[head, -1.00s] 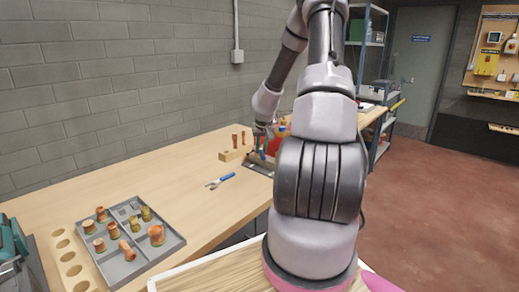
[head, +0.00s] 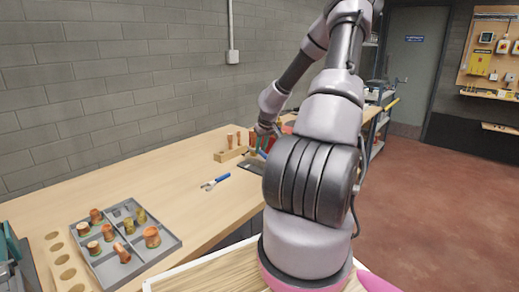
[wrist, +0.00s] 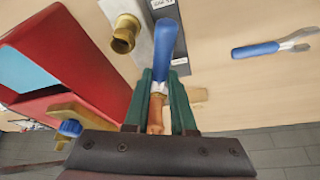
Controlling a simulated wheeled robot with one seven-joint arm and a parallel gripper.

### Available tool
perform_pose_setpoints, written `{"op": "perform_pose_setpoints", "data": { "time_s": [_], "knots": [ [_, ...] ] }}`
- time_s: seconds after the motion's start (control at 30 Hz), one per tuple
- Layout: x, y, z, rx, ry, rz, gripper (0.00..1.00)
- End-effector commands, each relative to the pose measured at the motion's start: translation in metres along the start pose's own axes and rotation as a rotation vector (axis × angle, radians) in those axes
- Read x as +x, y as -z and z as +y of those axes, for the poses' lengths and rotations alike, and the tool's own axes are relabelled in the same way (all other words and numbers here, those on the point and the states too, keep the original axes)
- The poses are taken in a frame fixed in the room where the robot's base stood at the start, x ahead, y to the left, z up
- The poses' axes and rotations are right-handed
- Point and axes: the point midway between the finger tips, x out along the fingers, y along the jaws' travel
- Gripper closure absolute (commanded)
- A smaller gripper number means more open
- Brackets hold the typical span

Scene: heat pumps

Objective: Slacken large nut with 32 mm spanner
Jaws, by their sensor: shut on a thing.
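My gripper (wrist: 162,100), with two green fingers, is shut on a blue-handled spanner (wrist: 167,45) at its silver part. The handle points away from the gripper, over a dark labelled plate (wrist: 152,8). A copper-coloured piece (wrist: 156,115) shows between the fingers; I cannot tell whether they touch it. In the head view my gripper (head: 262,140) is small, at the far end of the bench. A second blue-handled spanner (head: 215,182) lies apart on the bench; it also shows in the wrist view (wrist: 262,49). A brass fitting (wrist: 125,35) is beside the plate. The large nut cannot be identified surely.
A red box (wrist: 60,55) stands close at the left in the wrist view, near a brass part with a blue knob (wrist: 69,128). A wooden block (head: 231,154) holds copper pieces. A grey tray (head: 160,255) of fittings lies nearer. The bench middle (head: 130,180) is clear.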

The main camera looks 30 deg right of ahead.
Motion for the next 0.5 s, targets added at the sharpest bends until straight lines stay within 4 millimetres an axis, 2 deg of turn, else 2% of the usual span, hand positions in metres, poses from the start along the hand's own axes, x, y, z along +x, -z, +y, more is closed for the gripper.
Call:
{"op": "perform_pose_setpoints", "data": {
  "time_s": [0.5],
  "knots": [
    [0.002,-0.003,0.012,-0.132,0.055,-0.006,1.00]
  ]
}}
